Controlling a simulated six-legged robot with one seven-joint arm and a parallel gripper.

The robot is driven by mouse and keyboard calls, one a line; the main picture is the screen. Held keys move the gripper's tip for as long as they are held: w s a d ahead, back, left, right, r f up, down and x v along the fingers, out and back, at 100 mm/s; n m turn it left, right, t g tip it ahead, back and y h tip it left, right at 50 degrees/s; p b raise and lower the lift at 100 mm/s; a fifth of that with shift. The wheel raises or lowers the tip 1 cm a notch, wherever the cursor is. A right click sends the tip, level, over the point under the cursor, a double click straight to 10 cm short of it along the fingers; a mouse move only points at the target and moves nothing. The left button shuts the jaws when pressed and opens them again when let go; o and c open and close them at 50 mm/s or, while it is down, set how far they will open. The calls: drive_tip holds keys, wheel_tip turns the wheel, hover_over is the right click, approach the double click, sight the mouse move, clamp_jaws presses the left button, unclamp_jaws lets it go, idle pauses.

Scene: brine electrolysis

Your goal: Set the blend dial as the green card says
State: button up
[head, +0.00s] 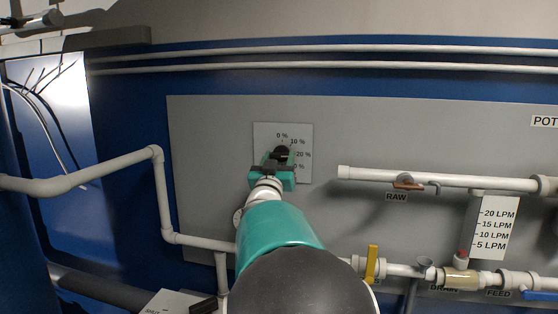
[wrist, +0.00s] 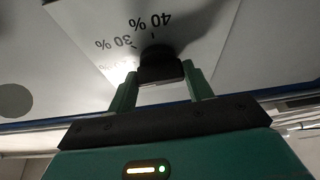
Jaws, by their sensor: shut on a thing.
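The blend dial is a black knob (head: 283,151) on a pale scale plate (head: 301,173) fixed to the grey wall panel. In the head view 0 %, 10 % and 20 % are readable, and a lower mark is partly hidden. The wrist view shows the knob (wrist: 158,66) close up, with 40 % and 30 % upside down on the plate (wrist: 185,22). My gripper (head: 274,166) is at the plate, its two green fingers shut on the knob from both sides. I cannot tell which mark the knob points to. I see no green card in either view.
White pipes run left of and below the dial. To the right are a RAW valve (head: 408,181), a flow scale in LPM (head: 494,228), a yellow valve handle (head: 372,264) and a blue handle (head: 540,296). The panel around the plate is bare.

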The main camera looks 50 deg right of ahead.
drive_tip(key=shift+m+g, duration=0.3)
drive_tip(key=shift+m, duration=0.3)
drive_tip(key=o, duration=1)
drive_tip(key=v, duration=1.3)
drive_tip(key=shift+a+f, duration=0.3)
drive_tip(key=shift+a, duration=0.05)
